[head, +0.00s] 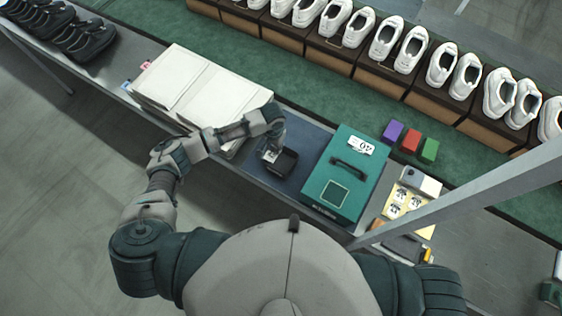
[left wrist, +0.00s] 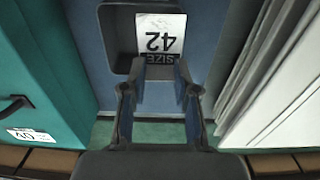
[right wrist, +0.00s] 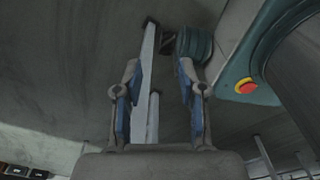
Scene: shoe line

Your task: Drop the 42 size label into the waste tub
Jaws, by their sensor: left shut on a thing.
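The 42 size label (left wrist: 160,38), white with a black "SIZE" band, is at the fingertips of my left gripper (left wrist: 158,75). The gripper is shut on the label's banded end. Behind the label in the left wrist view is the dark open waste tub (left wrist: 114,40); the label overlaps its opening, and I cannot tell how high it is above the floor of the tub. In the head view the small black tub (head: 287,164) stands on the blue mat, with my left gripper (head: 269,148) over it. My right gripper (right wrist: 157,90) is open and empty.
A teal box (head: 345,185) with a handle and a "40" label stands right of the tub. White boxes (head: 200,88) lie to the left. Purple, red (head: 411,141) and green blocks sit beyond the teal box. Shoes (head: 384,37) line the back. A grey post (head: 480,190) crosses at right.

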